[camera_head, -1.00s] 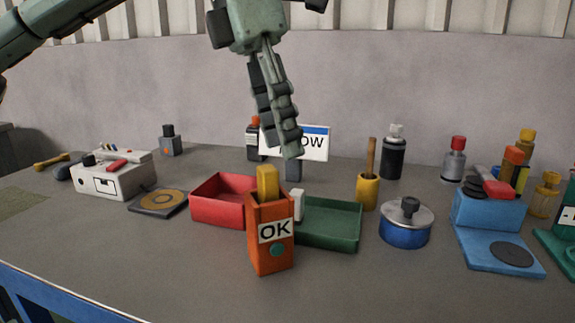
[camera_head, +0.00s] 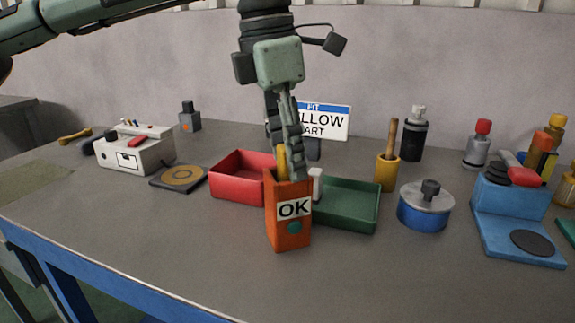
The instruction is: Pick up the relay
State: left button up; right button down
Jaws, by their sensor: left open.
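No part is plainly marked as the relay. A yellow block (camera_head: 282,161) stands up at the top of an orange box marked OK (camera_head: 289,235), and a small white piece (camera_head: 316,183) shows at the left end of the green tray (camera_head: 350,225). I cannot tell whether either is the relay. My left gripper (camera_head: 291,166) points down with open jaws, its fingertips at the yellow block and just above the box. The fingers partly cover the block, and whether they touch it is unclear. My right gripper is out of view.
A red tray (camera_head: 235,187) stands left of the orange box. A sign (camera_head: 325,121) stands behind the gripper. A blue pot (camera_head: 424,212), yellow cup (camera_head: 387,173) and blue stand (camera_head: 500,206) are to the right. The table front is clear.

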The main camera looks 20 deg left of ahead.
pick_arm(q)
jog(key=shift+c, duration=0.6)
grip_shut()
